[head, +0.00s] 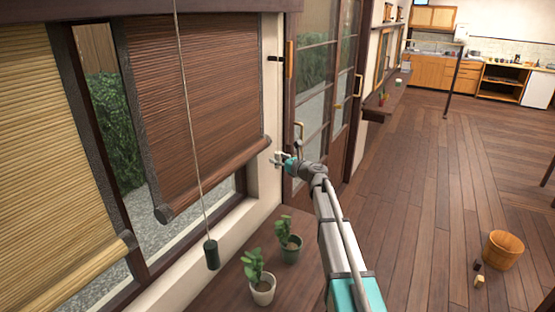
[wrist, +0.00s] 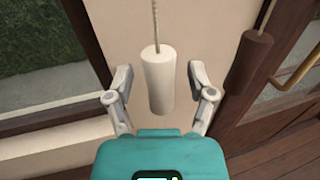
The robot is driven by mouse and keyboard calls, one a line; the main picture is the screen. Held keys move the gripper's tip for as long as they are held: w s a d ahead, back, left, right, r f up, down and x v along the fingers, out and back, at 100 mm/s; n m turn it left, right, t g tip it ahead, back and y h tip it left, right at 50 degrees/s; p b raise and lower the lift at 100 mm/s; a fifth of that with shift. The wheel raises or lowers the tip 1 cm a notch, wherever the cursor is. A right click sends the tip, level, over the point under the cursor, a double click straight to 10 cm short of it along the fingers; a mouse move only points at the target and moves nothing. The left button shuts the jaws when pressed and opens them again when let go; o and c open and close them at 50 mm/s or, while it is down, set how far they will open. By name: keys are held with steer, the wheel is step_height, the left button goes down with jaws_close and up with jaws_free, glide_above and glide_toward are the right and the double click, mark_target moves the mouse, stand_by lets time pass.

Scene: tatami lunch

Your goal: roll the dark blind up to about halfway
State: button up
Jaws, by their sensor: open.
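The dark brown slatted blind (head: 195,95) hangs over most of its window, with its bottom roll (head: 215,180) above the sill. My gripper (head: 277,159) is in front of the wall strip just right of this blind. In the wrist view my gripper (wrist: 160,90) is open. A cream pull weight (wrist: 159,82) on a cord (wrist: 155,22) appears between the fingers, with gaps on both sides. A dark brown pull weight (wrist: 248,60) hangs to its right, outside the fingers. A dark green pull weight (head: 211,255) hangs on a long cord in front of the dark blind.
A light bamboo blind (head: 55,160) covers the left window. Two potted plants (head: 262,290) (head: 290,250) stand on the ledge below my arm. A glazed door (head: 318,75) with handles is to the right. A wooden bucket (head: 503,250) stands on the open floor.

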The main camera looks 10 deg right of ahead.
steer(key=v, duration=1.1)
steer(key=shift+s, duration=0.2)
steer(key=shift+d, duration=0.15)
steer(key=s+a+f+n+g+h, duration=0.1)
steer(key=s+a+f+n+g, duration=0.3)
steer(key=s+f+n, duration=0.3)
steer(key=s+a+f+n+g+h, duration=0.2)
steer(key=s+a+f+n+g, duration=0.2)
steer(key=s+n, duration=0.4)
steer(key=s+d+f+n+g+h, duration=0.2)
steer(key=s+n, duration=0.4)
steer(key=s, duration=0.3)
steer(key=s+d+f+n+g+h, duration=0.3)
steer(key=s+f+n+g+h, duration=0.1)
steer(key=s, duration=0.5)
steer(key=f+n+h, duration=0.1)
steer(key=n+h, duration=0.1)
steer(key=n, duration=0.1)
steer(key=shift+s+d+f, duration=0.25)
steer(key=shift+s+d, duration=0.1)
steer(key=shift+s, duration=0.05)
steer(key=shift+w, duration=0.1)
steer(key=shift+c, duration=0.3)
